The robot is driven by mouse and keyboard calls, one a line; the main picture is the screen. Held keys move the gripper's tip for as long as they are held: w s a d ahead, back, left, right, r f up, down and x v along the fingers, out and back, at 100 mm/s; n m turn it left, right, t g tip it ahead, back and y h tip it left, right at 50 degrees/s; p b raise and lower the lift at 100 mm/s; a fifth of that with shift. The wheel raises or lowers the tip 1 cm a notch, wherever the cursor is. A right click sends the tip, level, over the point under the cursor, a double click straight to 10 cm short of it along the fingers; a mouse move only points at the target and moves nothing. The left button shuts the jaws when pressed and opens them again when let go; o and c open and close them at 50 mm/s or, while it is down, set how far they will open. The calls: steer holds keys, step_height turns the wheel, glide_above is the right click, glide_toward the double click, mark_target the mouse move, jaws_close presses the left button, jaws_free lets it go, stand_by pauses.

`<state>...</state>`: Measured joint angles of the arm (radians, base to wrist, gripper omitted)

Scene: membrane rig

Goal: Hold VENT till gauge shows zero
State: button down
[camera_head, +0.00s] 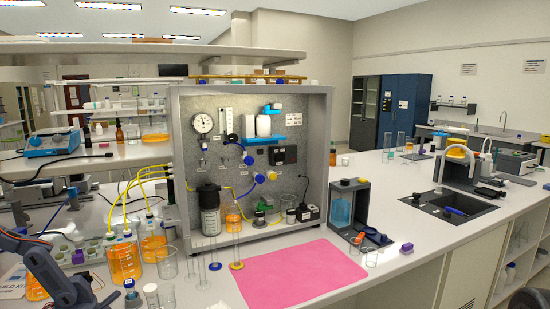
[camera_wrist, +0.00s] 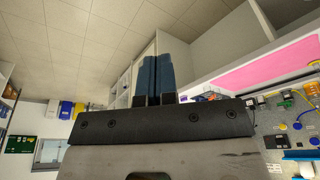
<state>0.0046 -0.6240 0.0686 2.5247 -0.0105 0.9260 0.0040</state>
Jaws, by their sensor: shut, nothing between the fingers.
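The pressure gauge (camera_head: 202,123), a round white dial, is at the upper left of the grey rig panel (camera_head: 181,110) in the head view. Its needle reading is too small to tell. The panel carries blue knobs (camera_head: 248,160), a yellow knob (camera_head: 272,175) and a black control box (camera_head: 283,155). I cannot read which control is marked VENT. In the wrist view my gripper (camera_wrist: 155,58) is shut and empty, its two blue fingers side by side. It is apart from the panel, part of which shows at the right edge with a blue knob (camera_wrist: 297,126).
A pink mat (camera_head: 300,275) lies in front of the rig and also shows in the wrist view (camera_wrist: 265,65). Glass cylinders and orange-filled bottles (camera_head: 124,262) crowd the bench left of the mat. A dark open frame (camera_head: 348,207) stands right of the rig. The bench beyond has free room.

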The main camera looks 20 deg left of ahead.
mark_target(273, 177)
steer(key=w+a+r+n+t+y, duration=0.1)
steer(key=w+a+r+n+t, duration=0.5)
steer(key=w, duration=1)
steer(key=w+a+r+n+t+y, duration=0.1)
steer(key=w+a+n, duration=0.4)
steer(key=w, duration=1.2)
steer(key=w+a+r+n+t+y, duration=0.1)
steer(key=w+a+r+n+t, duration=0.25)
steer(key=w+a, duration=0.9)
steer(key=w+a+f+n+t+y, duration=0.1)
steer(key=w+a+n+t+y, duration=0.15)
steer(key=w+a, duration=0.5)
steer(key=w+a+f+n+t+y, duration=0.1)
steer(key=w+a+n+t+y, duration=0.3)
steer(key=w, duration=0.7)
steer(key=w+a+f+n+t+y, duration=0.1)
steer(key=w+a+f+n, duration=0.1)
steer(key=a, duration=0.6)
steer(key=w+a+f+n+t+y, duration=0.1)
steer(key=w+a+f+n, duration=0.2)
steer(key=a, duration=0.6)
step_height(273, 177, down, 3)
steer(key=shift+w+r+n, duration=0.2)
steer(key=shift+w+n, duration=0.05)
steer(key=shift+n, duration=0.15)
steer(key=shift+w+a, duration=0.1)
steer(key=shift+a, duration=0.05)
steer(key=w+a, duration=0.6)
